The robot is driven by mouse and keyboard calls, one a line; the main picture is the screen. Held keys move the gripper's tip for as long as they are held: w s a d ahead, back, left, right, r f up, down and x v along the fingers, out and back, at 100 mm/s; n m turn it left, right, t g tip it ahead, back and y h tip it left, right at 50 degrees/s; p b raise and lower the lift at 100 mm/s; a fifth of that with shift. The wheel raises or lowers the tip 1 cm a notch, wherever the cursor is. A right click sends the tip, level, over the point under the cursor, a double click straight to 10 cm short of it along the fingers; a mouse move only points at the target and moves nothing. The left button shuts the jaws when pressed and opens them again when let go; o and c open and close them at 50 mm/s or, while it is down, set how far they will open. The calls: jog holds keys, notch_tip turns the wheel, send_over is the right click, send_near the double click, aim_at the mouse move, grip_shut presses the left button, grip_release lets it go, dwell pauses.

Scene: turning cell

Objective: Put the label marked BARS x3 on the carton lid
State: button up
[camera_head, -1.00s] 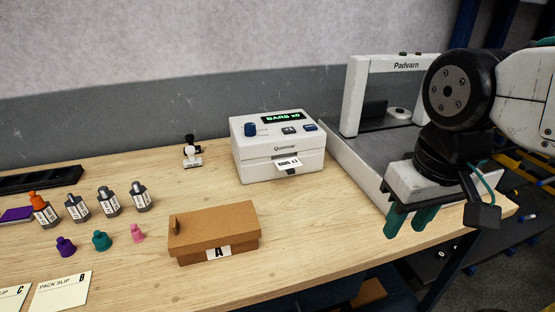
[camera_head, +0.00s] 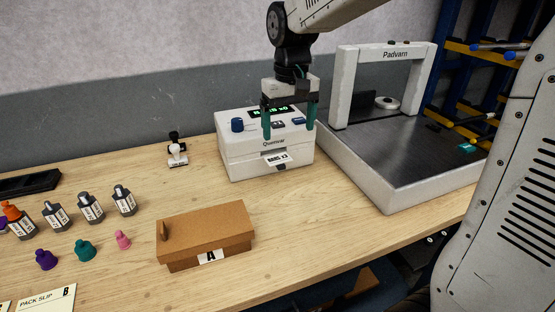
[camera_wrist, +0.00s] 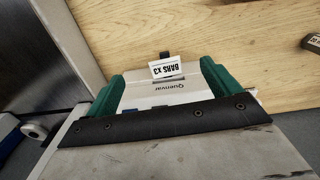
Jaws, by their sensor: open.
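The white label marked BARS x3 (camera_wrist: 165,69) sticks out of the front slot of the white Quenvar printer (camera_head: 237,165). It also shows in the head view (camera_head: 277,160). My gripper (camera_head: 289,134) is open and empty, with its green fingers in front of the printer's top in the head view. In the wrist view the fingers (camera_wrist: 163,78) stand wide apart, with the label between them in the picture; I see no contact. The brown carton (camera_head: 205,229) stands closed at the front of the bench, with an A tag on its front side. Its lid top is bare.
A grey Padvarn machine (camera_head: 347,88) with a white arch stands right of the printer. A small stamp-like tool (camera_head: 177,154) stands left of it. Several bottles (camera_head: 90,207) and coloured caps (camera_head: 84,250) are at left. The bench between carton and printer is clear.

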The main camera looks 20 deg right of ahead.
send_near(278, 159)
jog(key=shift+w+a, duration=0.1)
jog(key=shift+a, duration=0.25)
jog(key=f, duration=0.7)
jog(key=shift+d+f, duration=0.1)
jog(key=shift+d, duration=0.3)
jog(key=shift+f, duration=0.25)
jog(key=c, duration=1.1)
